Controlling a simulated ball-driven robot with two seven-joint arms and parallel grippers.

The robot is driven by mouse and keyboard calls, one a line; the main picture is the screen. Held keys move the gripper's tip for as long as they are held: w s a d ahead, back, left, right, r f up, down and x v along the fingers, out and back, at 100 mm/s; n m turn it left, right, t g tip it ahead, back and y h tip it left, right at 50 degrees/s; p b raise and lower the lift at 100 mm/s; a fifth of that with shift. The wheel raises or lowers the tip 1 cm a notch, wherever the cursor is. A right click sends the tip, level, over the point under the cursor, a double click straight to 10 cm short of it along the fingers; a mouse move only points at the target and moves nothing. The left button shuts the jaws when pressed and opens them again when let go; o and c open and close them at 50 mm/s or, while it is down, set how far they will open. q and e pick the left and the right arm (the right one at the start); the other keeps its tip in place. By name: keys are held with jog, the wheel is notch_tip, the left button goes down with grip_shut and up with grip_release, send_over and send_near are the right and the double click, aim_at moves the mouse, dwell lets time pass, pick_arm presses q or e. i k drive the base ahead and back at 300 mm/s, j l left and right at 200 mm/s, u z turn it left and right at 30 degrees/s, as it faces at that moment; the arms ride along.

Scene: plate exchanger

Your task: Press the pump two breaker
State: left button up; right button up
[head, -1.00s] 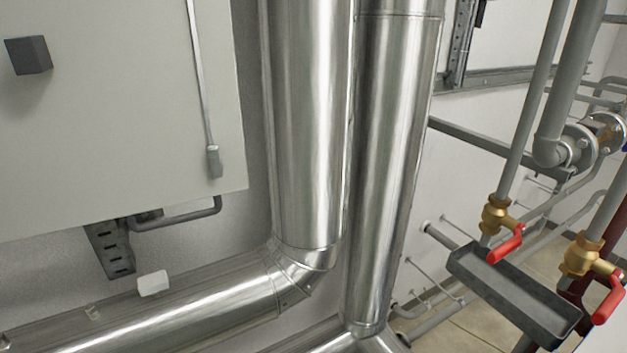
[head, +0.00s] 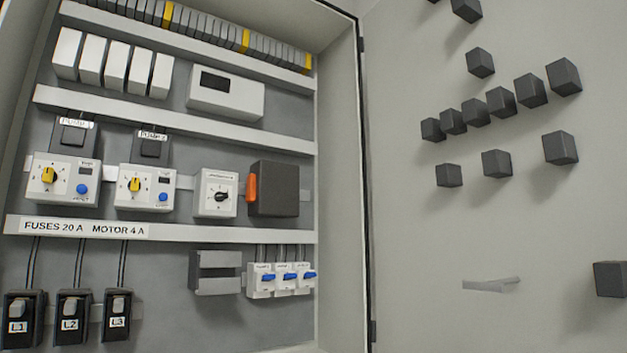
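The open electrical cabinet holds two white units with yellow knobs and blue buttons. The left unit (head: 64,180) and the right unit (head: 147,187) each have a dark block above. The label (head: 153,135) over the right block seems to read PUMP 2, but it is small and blurred. The label (head: 76,122) over the left block seems to read PUMP 1. Three small white breakers (head: 285,280) with blue levers sit in a row at the lower right; their labels are too small to read. Neither of my grippers is in view.
The cabinet door (head: 550,225) stands open at the right, carrying several black blocks (head: 501,101). Dark fuse holders (head: 72,318) marked L1, L2 and L3 are at the lower left. A dark box with an orange handle (head: 252,188) sits mid-right.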

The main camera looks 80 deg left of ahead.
aim_at(289, 276)
jog(key=u, duration=3.35)
jog(key=i+j, duration=0.05)
